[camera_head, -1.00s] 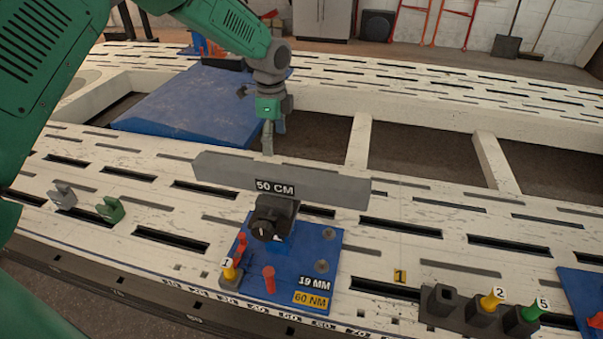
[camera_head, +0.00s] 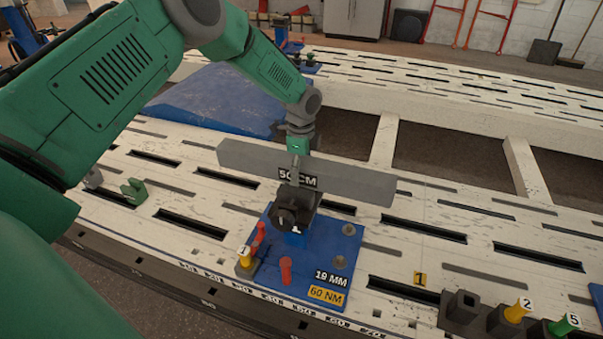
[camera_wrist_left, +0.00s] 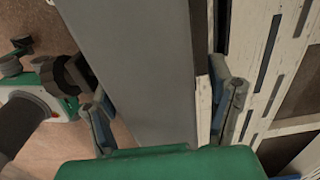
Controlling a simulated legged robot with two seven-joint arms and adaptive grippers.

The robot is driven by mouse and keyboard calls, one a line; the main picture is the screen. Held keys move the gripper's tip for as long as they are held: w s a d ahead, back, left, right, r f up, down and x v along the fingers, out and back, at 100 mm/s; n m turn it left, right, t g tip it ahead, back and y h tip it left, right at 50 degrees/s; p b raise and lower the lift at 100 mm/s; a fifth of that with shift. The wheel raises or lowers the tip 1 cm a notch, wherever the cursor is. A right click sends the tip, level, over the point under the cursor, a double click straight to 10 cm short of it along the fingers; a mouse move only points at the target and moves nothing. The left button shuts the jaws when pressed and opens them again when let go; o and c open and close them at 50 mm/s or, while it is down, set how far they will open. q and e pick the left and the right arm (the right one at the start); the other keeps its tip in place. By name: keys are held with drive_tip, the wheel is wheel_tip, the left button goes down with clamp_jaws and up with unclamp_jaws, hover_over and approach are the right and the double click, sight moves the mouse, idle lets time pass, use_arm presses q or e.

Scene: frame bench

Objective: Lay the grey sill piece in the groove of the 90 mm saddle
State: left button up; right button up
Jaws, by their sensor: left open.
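The grey sill piece (camera_head: 350,184) is a long bar that lies across a dark clamp-like stand (camera_head: 292,212) on a blue plate. A "50 CM" label sits at its middle. My left gripper (camera_head: 297,164) is at the bar's middle, with one finger in front of it, partly over the label. In the left wrist view the bar (camera_wrist_left: 150,60) runs between the two open fingers (camera_wrist_left: 168,108), with a gap visible on the right side. My right gripper is not seen.
The blue plate (camera_head: 330,262) carries red and yellow pegs and "19 MM" and "60 NM" labels. Dark sockets with numbered yellow and green pegs (camera_head: 516,311) stand at the lower right. The white slotted bench (camera_head: 440,235) is clear between. A blue sloped panel (camera_head: 215,100) lies behind.

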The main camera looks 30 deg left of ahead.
use_arm(q)
drive_tip(key=shift+d, duration=0.1)
drive_tip(key=c, duration=1.6)
drive_tip(key=shift+w+r, duration=0.15)
drive_tip(key=shift+r, duration=0.05)
clamp_jaws()
